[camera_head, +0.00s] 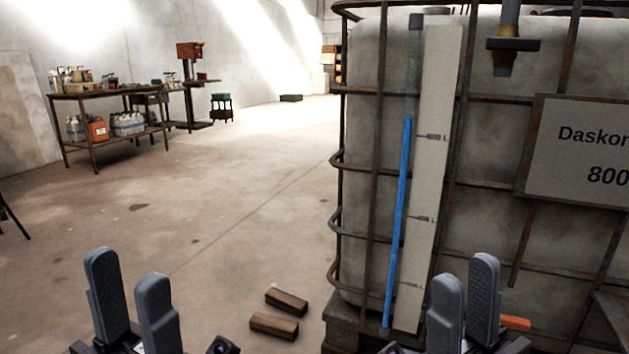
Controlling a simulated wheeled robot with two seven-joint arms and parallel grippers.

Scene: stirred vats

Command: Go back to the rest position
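My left gripper (132,300) is at the bottom left of the head view, its two grey fingers pointing up with a gap between them. It is open and empty. My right gripper (464,298) is at the bottom right, in front of the caged vat. Its two grey fingers stand close together with a narrow gap, and I see nothing held between them. The caged vat (495,135) fills the right side. A sight tube with a blue column (400,215) runs up its front, beside a pale marked strip (432,150).
Two wooden blocks (274,325) lie on the floor between my grippers. A sign (580,150) is on the vat, with a valve (507,55) above. A table (90,95) with bottles stands far left, near a red machine (189,50). The middle floor is clear.

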